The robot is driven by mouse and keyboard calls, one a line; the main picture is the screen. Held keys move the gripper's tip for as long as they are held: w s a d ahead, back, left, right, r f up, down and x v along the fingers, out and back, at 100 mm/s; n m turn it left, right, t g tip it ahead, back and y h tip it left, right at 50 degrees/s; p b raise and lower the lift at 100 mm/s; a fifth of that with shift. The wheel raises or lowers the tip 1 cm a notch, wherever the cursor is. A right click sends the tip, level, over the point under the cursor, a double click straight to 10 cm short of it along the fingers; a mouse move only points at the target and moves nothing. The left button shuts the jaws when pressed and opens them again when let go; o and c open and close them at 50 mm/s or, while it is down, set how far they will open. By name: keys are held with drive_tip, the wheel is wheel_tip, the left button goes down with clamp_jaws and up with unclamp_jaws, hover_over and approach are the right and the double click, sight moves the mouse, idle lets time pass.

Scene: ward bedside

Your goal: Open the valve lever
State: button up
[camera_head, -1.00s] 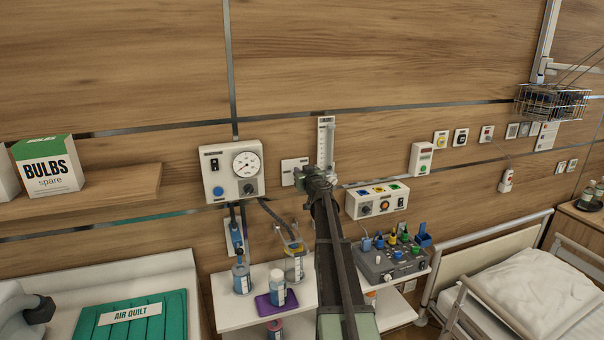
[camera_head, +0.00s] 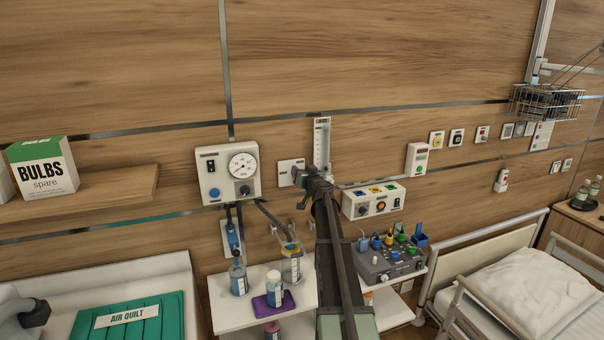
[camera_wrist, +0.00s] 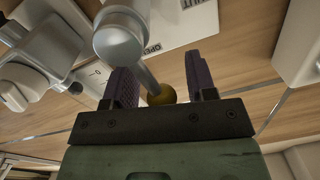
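The valve lever (camera_wrist: 149,79) is a pale metal rod running from a round grey hub (camera_wrist: 121,38) to a brass-coloured ball end (camera_wrist: 162,95) in the wrist view. My gripper (camera_wrist: 160,68) is open, with one dark ridged finger on each side of the lever. Gaps show between the fingers and the ball end. In the head view my gripper (camera_head: 312,182) is at the wall by the white plate (camera_head: 287,173), and my arm hides the lever.
A white gauge box (camera_head: 228,173) is on the wall to the left, and a clear flowmeter tube (camera_head: 321,143) stands just above my gripper. A white box with coloured buttons (camera_head: 374,200) is close on the right. A cart (camera_head: 232,316) with bottles stands below.

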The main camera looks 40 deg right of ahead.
drive_tip(key=v, duration=1.1)
drive_tip(key=shift+w, duration=0.1)
drive_tip(key=s+a+f+n+g+y+b, duration=0.1)
drive_tip(key=s+a+f+g+y, duration=0.3)
drive_tip(key=a, duration=0.5)
drive_tip(key=s+a+f+g+y, duration=0.2)
drive_tip(key=a+f, duration=0.4)
drive_tip(key=a, duration=0.2)
drive_tip(key=s+a+f+n+g+y+b, duration=0.1)
drive_tip(key=s+a+f+g+y, duration=0.3)
drive_tip(key=a, duration=0.5)
drive_tip(key=s+a+f+n+g+h+b, duration=0.1)
drive_tip(key=s+a+f+g, duration=0.1)
drive_tip(key=a, duration=0.5)
drive_tip(key=s+a+f+n+g+h+b, duration=0.1)
drive_tip(key=s+a+f+g+h+b, duration=0.1)
drive_tip(key=s+a, duration=0.5)
drive_tip(key=s+a+f+n+g+h+b, duration=0.1)
drive_tip(key=s+a+f+g+h, duration=0.1)
drive_tip(key=s+a+f, duration=0.3)
drive_tip(key=shift+a+f+n+g, duration=0.35)
drive_tip(key=shift+a+g, duration=0.35)
drive_tip(key=shift+a, duration=0.55)
